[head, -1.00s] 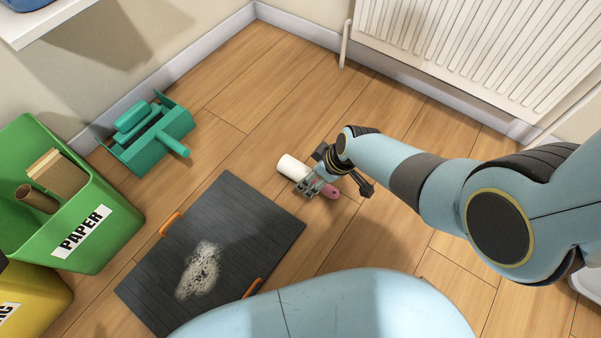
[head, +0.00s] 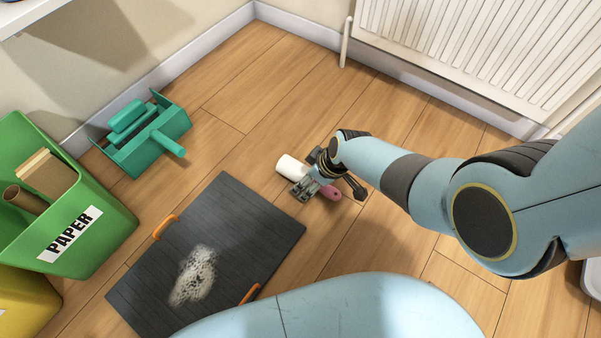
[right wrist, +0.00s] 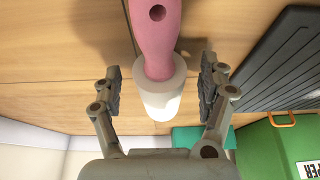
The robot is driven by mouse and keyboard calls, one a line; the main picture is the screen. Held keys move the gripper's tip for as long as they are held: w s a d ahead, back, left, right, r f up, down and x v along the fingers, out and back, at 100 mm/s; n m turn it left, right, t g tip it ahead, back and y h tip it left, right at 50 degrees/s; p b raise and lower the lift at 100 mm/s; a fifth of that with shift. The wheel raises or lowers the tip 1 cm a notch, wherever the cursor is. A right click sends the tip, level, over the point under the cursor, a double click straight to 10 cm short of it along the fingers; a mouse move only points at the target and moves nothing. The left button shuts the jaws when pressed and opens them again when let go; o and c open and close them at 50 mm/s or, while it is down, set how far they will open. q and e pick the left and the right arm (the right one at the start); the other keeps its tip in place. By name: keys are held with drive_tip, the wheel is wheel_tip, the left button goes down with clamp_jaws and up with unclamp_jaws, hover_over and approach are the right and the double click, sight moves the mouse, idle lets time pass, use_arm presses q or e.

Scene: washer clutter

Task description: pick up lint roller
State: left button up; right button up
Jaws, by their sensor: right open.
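The lint roller has a white cylinder (head: 291,167) and a pink handle (head: 331,192), and lies on the wooden floor beside the dark mat. My right gripper (head: 309,185) is over it and hides the part between cylinder and handle. In the right wrist view the pink handle (right wrist: 156,35) and white cylinder (right wrist: 160,97) lie between the two spread fingers of my right gripper (right wrist: 160,88). There is a visible gap on each side, so the jaws are open and not closed on the roller. My left gripper is not in view.
A dark grey mat (head: 235,240) with orange handles and a pale powdery patch lies left of the roller. A green dustpan and brush (head: 145,138), a green paper bin (head: 90,235) and a yellow bin (head: 25,305) are at left. A white radiator (head: 470,60) is behind.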

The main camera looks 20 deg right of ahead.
drive_tip(key=c, duration=1.3)
drive_tip(key=shift+c, duration=0.2)
drive_tip(key=shift+r, duration=0.1)
